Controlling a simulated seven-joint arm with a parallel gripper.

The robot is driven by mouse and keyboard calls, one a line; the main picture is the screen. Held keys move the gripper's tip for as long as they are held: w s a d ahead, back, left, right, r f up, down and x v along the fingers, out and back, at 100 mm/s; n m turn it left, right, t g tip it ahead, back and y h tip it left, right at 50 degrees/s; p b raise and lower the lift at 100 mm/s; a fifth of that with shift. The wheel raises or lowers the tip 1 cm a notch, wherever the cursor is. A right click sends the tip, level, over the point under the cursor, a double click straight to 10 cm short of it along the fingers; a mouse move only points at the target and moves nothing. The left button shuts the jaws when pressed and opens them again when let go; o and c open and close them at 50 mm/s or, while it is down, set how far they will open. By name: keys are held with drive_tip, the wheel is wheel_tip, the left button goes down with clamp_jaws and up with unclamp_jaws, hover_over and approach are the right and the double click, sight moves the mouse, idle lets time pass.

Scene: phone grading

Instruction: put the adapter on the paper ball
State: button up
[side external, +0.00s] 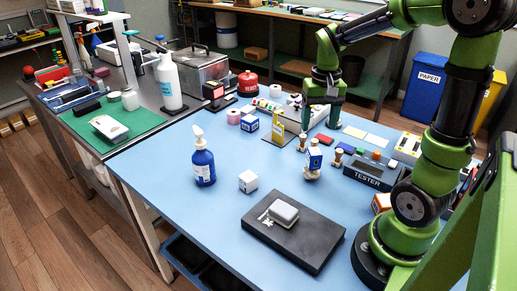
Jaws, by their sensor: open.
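My gripper (320,118) points down over the back of the blue table, with its fingers apart and nothing visible between them. A light-grey rounded block (285,212), which may be the adapter, lies on a dark flat slab at the front. A small white piece (266,216) lies beside it on the slab. I cannot clearly make out a paper ball. A beige lump (312,174) under a blue-and-white box (314,157) is too small to identify. My gripper is behind and above all of these, apart from them.
The dark slab (310,253) lies near the front edge. A tester (370,175), wooden-handled stamps (338,157) and a yellow stand (280,132) crowd the back. The table's front left is clear.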

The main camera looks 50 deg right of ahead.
drive_tip(key=s+a+r+n+t+y, duration=0.1)
drive_tip(key=s+a+r+n+t, duration=0.1)
drive_tip(key=a, duration=0.6)
drive_tip(key=s+a+r+n+t+y, duration=0.1)
drive_tip(key=s+a+r+n+t, duration=0.1)
drive_tip(key=a+r+t, duration=0.3)
drive_tip(key=a+n, duration=0.1)
drive_tip(key=a, duration=0.3)
drive_tip(key=shift+s+r, duration=0.15)
drive_tip(key=shift+s, duration=0.1)
